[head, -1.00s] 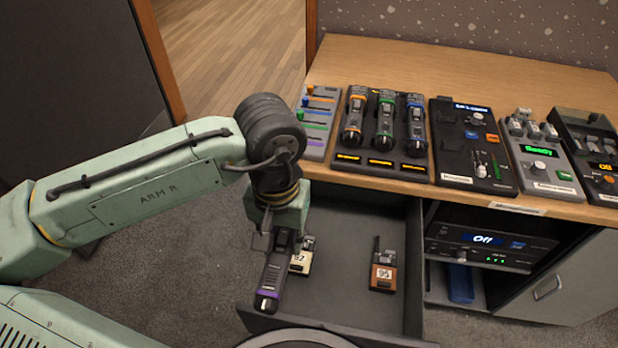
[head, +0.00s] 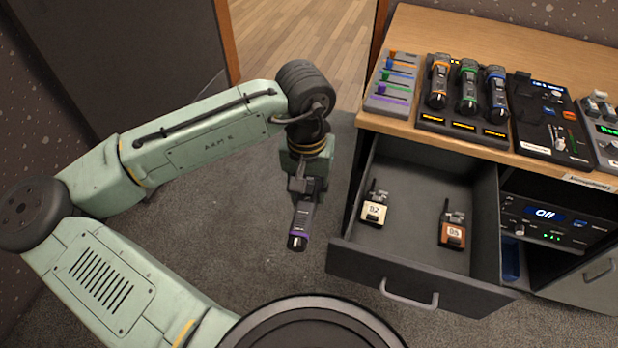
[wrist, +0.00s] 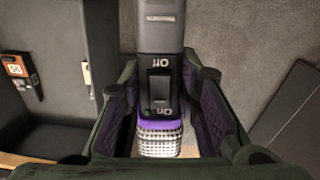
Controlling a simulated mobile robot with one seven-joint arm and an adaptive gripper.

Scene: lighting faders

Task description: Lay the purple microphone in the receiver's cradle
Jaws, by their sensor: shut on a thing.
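The purple-banded dark microphone (head: 304,218) is in my gripper (head: 304,188), hanging head down over the floor left of the open drawer. A receiver (head: 548,222) with a blue "Off" display sits on the cabinet's shelf, right of the drawer. Its cradle cannot be made out clearly. A stand (head: 462,129) on the cabinet top holds orange, green and blue microphones.
The open drawer (head: 420,185) holds a cream pack (head: 374,209) and an orange-brown pack (head: 453,233). Bare floor lies around my gripper.

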